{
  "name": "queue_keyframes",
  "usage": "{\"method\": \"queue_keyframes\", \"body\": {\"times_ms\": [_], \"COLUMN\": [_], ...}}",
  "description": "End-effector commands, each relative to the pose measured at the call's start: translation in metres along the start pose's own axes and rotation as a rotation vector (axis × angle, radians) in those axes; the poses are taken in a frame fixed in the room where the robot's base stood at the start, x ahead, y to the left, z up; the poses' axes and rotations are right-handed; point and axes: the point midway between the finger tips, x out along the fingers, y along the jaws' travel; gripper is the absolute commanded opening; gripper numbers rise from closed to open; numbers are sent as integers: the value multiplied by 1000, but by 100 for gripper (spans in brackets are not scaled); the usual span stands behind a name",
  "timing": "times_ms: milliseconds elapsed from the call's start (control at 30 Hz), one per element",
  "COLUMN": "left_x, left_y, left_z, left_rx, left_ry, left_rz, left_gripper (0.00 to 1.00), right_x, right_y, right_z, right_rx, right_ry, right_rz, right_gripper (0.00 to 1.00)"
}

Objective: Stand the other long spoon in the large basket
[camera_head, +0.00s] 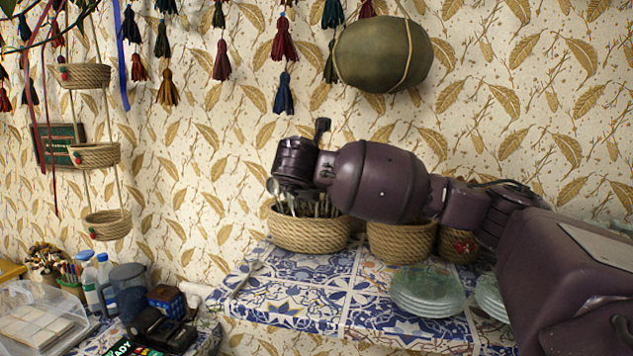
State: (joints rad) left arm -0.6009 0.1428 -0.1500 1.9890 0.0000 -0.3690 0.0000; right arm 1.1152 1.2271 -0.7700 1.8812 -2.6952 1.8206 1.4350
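The large basket (308,236) is a round woven rope basket on the blue-and-white tiled shelf. Several metal spoons (318,207) stand upright in it, with their heads up near my wrist. My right arm comes in from the right, and its dark purple wrist is above the basket. My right gripper (284,187) points down at the basket's left part. Its fingers are too small and dark to make out, and I cannot tell whether it holds a spoon. A thin pale object (243,278) lies on the shelf's left end; I cannot tell what it is. My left gripper is out of view.
A second rope basket (401,243) and a smaller one (458,246) stand to the right, partly behind my arm. Stacked glass plates (428,290) sit at the shelf front. A round gourd-like object (383,53) hangs above. Bottles (105,276) and a clear bin (38,318) are lower left.

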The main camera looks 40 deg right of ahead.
Motion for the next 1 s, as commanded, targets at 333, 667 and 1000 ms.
{"method": "queue_keyframes", "body": {"times_ms": [333,667,1000], "left_x": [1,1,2], "left_y": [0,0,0], "left_z": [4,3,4], "left_rx": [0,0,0], "left_ry": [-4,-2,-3], "left_rz": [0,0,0], "left_gripper": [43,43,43], "right_x": [2,2,-8], "right_y": [0,0,1], "right_z": [-3,-3,-4], "right_rx": [1,1,0], "right_ry": [0,0,0], "right_rz": [0,0,3], "right_gripper": [3,55,55]}}
